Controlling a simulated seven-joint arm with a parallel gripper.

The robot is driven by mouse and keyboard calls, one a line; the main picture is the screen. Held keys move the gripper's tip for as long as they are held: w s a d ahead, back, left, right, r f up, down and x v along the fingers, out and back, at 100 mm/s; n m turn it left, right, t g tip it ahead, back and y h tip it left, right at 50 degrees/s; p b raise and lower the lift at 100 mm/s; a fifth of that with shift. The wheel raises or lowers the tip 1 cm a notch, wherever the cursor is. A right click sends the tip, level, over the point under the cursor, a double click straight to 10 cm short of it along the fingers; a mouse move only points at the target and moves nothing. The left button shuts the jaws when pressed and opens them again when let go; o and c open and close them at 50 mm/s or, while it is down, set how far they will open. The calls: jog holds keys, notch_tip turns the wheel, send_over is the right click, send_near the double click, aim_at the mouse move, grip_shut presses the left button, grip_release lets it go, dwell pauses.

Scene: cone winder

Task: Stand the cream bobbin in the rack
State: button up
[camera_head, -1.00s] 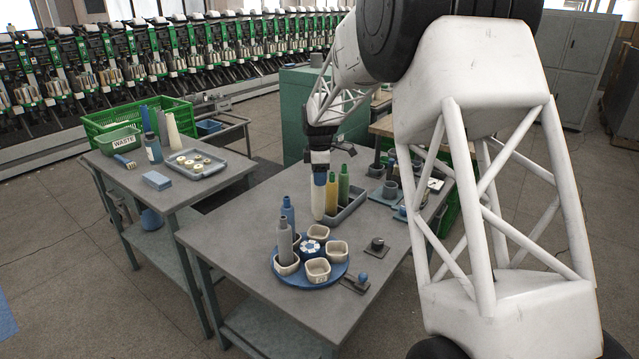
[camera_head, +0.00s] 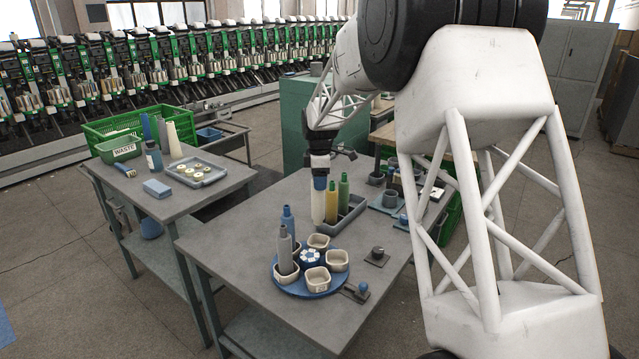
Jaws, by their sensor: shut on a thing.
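My gripper (camera_head: 320,172) points down over the table and is shut on the top of the cream bobbin (camera_head: 318,207), near a blue band. The bobbin hangs upright, close to the left end of the grey rack (camera_head: 357,212). A yellow bobbin (camera_head: 331,205) and a green bobbin (camera_head: 344,190) stand upright in the rack. The cream bobbin is left of the yellow one. I cannot tell whether its lower end is inside the rack or just in front of it.
A small dark knobbed piece (camera_head: 377,254) lies to the right. A side table holds a grey tray (camera_head: 203,178) and waste bin (camera_head: 119,149).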

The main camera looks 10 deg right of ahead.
jog(key=shift+r, duration=2.5)
